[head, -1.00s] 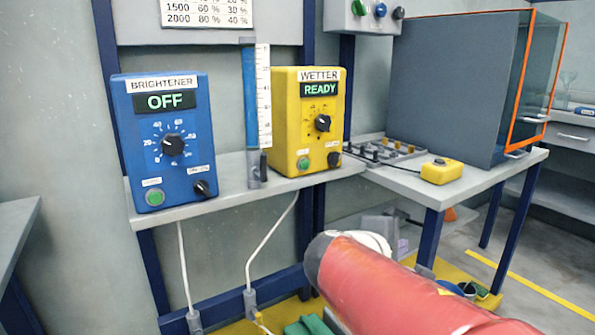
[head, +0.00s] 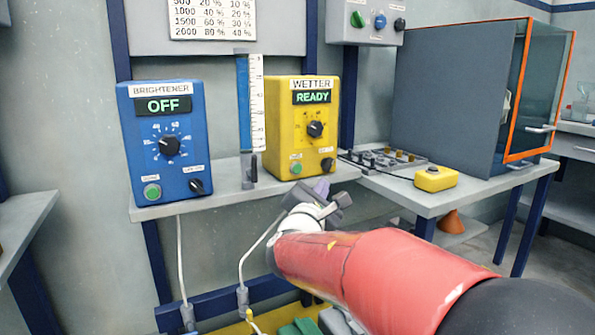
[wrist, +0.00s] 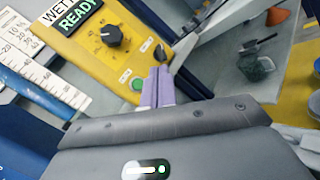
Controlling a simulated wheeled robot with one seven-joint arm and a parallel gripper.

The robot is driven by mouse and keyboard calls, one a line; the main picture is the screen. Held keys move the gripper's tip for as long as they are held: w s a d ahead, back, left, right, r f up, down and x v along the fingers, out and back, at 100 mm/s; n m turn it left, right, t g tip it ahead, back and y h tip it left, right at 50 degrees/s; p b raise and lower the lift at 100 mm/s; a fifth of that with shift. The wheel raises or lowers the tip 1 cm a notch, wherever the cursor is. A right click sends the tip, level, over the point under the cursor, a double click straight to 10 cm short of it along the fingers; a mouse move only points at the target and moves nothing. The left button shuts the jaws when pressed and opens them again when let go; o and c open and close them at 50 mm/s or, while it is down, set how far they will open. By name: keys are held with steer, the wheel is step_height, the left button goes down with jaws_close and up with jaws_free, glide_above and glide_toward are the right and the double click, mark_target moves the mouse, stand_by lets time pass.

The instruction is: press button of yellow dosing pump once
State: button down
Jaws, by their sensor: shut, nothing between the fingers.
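The yellow dosing pump (head: 285,137), labelled WETTER with a READY display, stands on the wall shelf. Its green button (head: 296,168) is at the lower left of its front, with a black switch at the lower right. In the wrist view the pump (wrist: 85,50) looks tilted, and its green button (wrist: 137,85) shows just left of the fingertips. My gripper (head: 322,186) is shut and empty, in front of and below the pump's lower front. Its lilac fingers (wrist: 157,72) are together in the wrist view. Whether they touch the pump I cannot tell.
A blue BRIGHTENER pump (head: 163,140), showing OFF, stands left on the same shelf (head: 220,186). A graduated cylinder (head: 252,115) stands between the pumps. A table at right carries a small yellow box (head: 436,178) and a grey cabinet (head: 450,100).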

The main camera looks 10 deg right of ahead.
steer(key=shift+w, duration=0.1)
steer(key=p, duration=0.2)
glide_toward(300, 175)
steer(key=shift+w+d+r, duration=0.75)
steer(key=shift+d, duration=0.2)
steer(key=shift+w+d+r, duration=0.7)
steer(key=shift+d+r, duration=0.05)
steer(key=shift+d, duration=0.25)
stand_by(0.3)
steer(key=shift+w+a, duration=0.15)
steer(key=shift+w, duration=0.25)
steer(key=shift+w+a, duration=0.1)
steer(key=shift+w, duration=0.4)
stand_by(0.6)
steer(key=shift+s+b, duration=0.1)
steer(key=shift+b, duration=0.2)
steer(key=shift+s+d+b, duration=0.25)
steer(key=shift+s+b, duration=0.35)
steer(key=shift+s, duration=0.2)
